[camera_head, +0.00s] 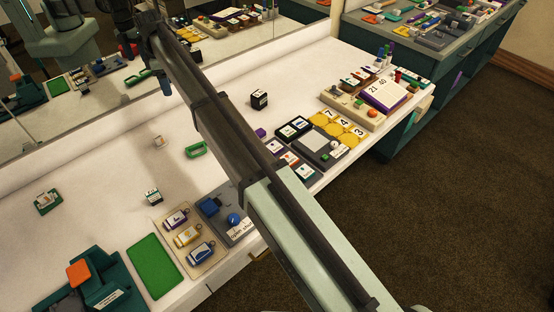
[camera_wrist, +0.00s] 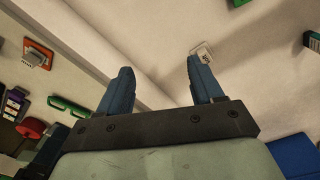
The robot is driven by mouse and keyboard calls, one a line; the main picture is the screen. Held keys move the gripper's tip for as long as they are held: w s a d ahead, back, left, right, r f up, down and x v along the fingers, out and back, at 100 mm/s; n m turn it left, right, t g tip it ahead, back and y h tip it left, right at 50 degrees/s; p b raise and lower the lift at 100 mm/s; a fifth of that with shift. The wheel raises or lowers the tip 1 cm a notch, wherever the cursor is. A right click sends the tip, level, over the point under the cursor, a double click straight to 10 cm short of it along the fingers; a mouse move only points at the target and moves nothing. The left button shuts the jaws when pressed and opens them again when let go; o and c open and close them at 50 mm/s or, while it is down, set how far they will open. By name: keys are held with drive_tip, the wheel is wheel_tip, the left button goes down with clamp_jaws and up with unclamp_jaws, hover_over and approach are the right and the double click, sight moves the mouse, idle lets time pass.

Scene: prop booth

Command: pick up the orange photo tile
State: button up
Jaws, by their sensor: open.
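A pale tile (camera_wrist: 203,52) shows just beyond the right finger.
The mirror (camera_head: 100,100) runs along the back. Bare counter (camera_head: 105,175) lies between the left items.

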drive_tip(key=d+m, duration=0.3)
drive_tip(key=d, duration=2.7)
drive_tip(key=n, duration=0.9)
hover_over(289, 158)
wheel_tip(289, 158, down, 3)
drive_tip(key=f, duration=0.7)
drive_tip(key=shift+s+d, duration=0.1)
drive_tip(key=shift+s, duration=0.15)
drive_tip(key=shift+w+f, duration=0.2)
drive_tip(key=shift+f, duration=2.85)
drive_tip(key=shift+c, duration=0.2)
